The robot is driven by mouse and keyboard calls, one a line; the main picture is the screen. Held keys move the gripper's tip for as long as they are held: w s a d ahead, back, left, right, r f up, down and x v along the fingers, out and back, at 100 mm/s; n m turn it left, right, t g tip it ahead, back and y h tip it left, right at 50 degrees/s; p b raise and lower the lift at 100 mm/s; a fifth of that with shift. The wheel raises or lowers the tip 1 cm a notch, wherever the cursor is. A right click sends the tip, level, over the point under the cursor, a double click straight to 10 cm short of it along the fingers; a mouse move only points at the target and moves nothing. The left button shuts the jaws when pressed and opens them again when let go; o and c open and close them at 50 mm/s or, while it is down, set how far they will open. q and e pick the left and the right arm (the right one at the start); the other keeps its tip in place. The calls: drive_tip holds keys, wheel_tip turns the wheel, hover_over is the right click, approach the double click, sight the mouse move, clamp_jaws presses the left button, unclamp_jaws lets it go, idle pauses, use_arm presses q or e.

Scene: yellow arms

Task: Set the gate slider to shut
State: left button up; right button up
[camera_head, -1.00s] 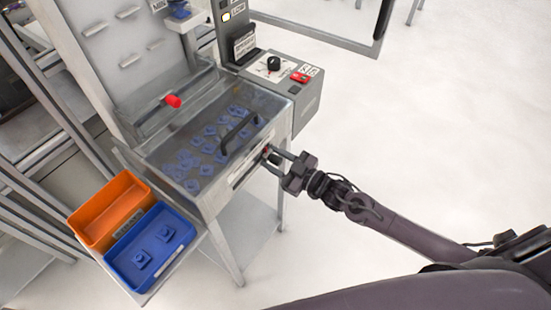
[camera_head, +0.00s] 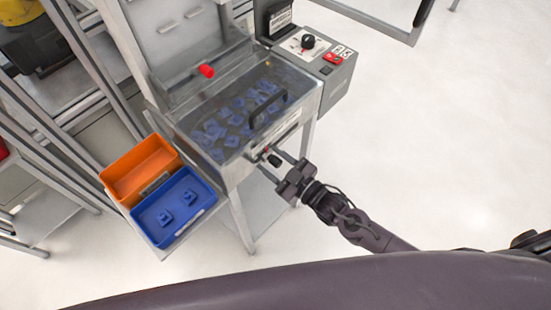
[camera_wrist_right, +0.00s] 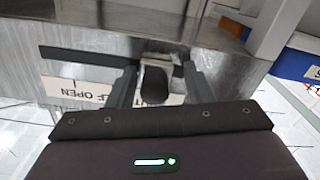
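The gate slider knob (camera_head: 274,160) is a small black grip on the front face of the grey machine bin (camera_head: 236,172). In the right wrist view the knob (camera_wrist_right: 155,86) stands on a bright metal piece in front of a dark horizontal slot (camera_wrist_right: 85,56). My right gripper (camera_head: 284,166) is at the bin front. Its fingers (camera_wrist_right: 157,84) are open, one on each side of the knob, with gaps visible. My left gripper is not in view.
An orange bin (camera_head: 138,172) and a blue bin (camera_head: 172,207) with blue parts sit at the left. A control box (camera_head: 322,62) with a black dial is at the upper right. A black handle (camera_head: 268,110) crosses the bin's clear cover. Floor to the right is free.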

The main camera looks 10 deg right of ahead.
sight(278, 167)
drive_tip(key=b+v, duration=0.1)
drive_tip(key=v, duration=0.6)
drive_tip(key=shift+a+f, duration=0.1)
drive_tip(key=shift+s+d, duration=0.35)
